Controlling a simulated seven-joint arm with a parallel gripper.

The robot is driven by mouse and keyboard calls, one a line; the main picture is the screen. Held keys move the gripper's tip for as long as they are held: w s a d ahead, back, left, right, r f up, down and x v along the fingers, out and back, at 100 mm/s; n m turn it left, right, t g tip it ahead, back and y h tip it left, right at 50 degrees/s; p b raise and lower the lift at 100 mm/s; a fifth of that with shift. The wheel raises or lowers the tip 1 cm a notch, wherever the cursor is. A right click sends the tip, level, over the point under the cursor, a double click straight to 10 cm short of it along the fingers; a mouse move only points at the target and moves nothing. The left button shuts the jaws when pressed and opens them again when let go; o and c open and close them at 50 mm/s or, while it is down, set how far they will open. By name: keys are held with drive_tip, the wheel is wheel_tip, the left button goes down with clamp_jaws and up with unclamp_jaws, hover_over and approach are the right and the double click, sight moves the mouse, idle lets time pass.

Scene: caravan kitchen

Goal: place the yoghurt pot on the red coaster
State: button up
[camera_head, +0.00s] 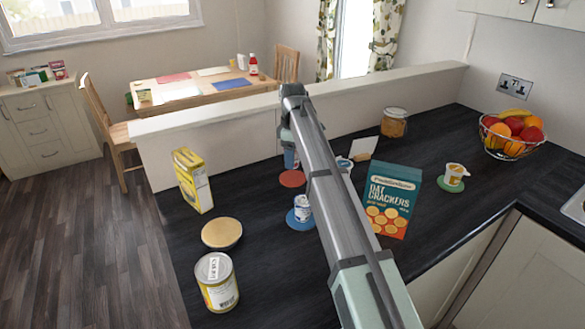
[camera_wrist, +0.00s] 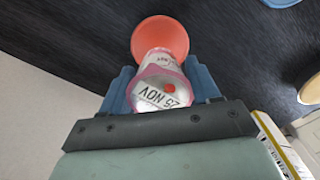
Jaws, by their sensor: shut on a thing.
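My gripper (camera_wrist: 162,86) is shut on a yoghurt pot (camera_wrist: 158,92), with one blue finger on each side. In the head view my gripper (camera_head: 291,158) is just behind the red coaster (camera_head: 292,179), and the held pot is mostly hidden. I cannot tell whether pot and coaster touch.
A white-and-blue pot (camera_head: 302,207) stands on a blue coaster (camera_head: 297,222). Another pot (camera_head: 455,174) stands on a green coaster (camera_head: 450,186). A cracker box (camera_head: 392,198), yellow carton (camera_head: 192,180), tin (camera_head: 217,283) and round lidded thing (camera_head: 221,233) stand around. A low ledge (camera_head: 230,112) runs behind.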

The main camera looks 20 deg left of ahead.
drive_tip(key=shift+f, duration=2.2)
drive_tip(key=shift+f, duration=0.1)
drive_tip(key=o, duration=1.1)
drive_tip(key=shift+o, duration=0.2)
wheel_tip(320, 180, up, 12)
drive_tip(key=shift+r, duration=0.15)
